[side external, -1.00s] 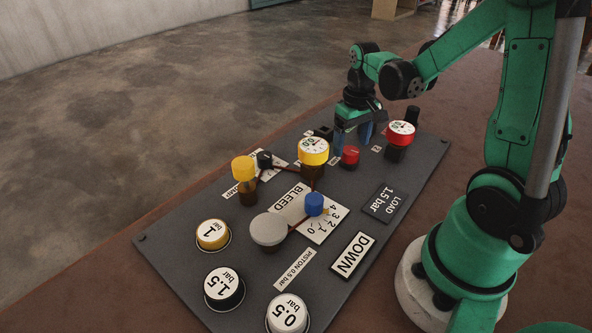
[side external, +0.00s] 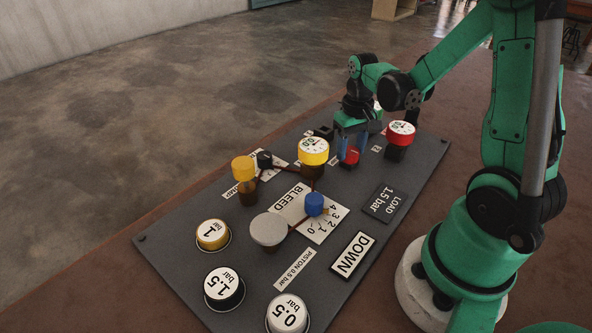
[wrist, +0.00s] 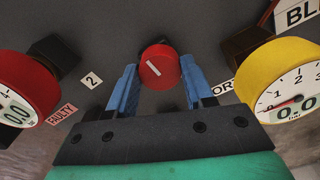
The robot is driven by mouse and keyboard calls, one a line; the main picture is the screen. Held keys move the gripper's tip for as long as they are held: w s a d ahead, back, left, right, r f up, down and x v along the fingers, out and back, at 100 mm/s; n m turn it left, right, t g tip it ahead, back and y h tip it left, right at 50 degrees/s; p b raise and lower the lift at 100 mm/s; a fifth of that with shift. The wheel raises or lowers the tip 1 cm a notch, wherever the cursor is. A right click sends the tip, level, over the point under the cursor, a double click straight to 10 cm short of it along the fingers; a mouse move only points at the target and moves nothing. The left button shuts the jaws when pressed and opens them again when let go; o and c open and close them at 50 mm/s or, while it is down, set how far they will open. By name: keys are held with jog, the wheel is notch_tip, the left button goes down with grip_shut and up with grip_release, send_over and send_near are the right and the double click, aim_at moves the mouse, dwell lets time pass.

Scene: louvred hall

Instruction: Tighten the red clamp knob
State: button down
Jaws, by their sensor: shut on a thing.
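The red clamp knob (wrist: 160,68) has a white line on its face, slanting in the wrist view. In the side view the knob (side external: 350,158) sits on the dark panel (side external: 200,281) between two gauges. My gripper (side external: 350,155) is over the knob from above, with a blue finger on either side of it. In the wrist view my gripper (wrist: 158,82) has its fingers at the knob's left and right edges, shut on it. The fingertips' exact contact is partly hidden by the knob.
A red-rimmed gauge (side external: 401,132) and a yellow-rimmed gauge (side external: 313,150) stand close on either side of my gripper. A blue knob (side external: 314,204), a grey disc (side external: 268,229), a yellow cap (side external: 243,168) and loose-looking round weights (side external: 224,288) occupy the rest of the panel.

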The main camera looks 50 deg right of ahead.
aim_at(351, 150)
jog(key=shift+m, duration=0.4)
jog(key=shift+c, duration=1.7)
grip_release()
jog(key=shift+r, duration=0.1)
jog(key=shift+r, duration=2.7)
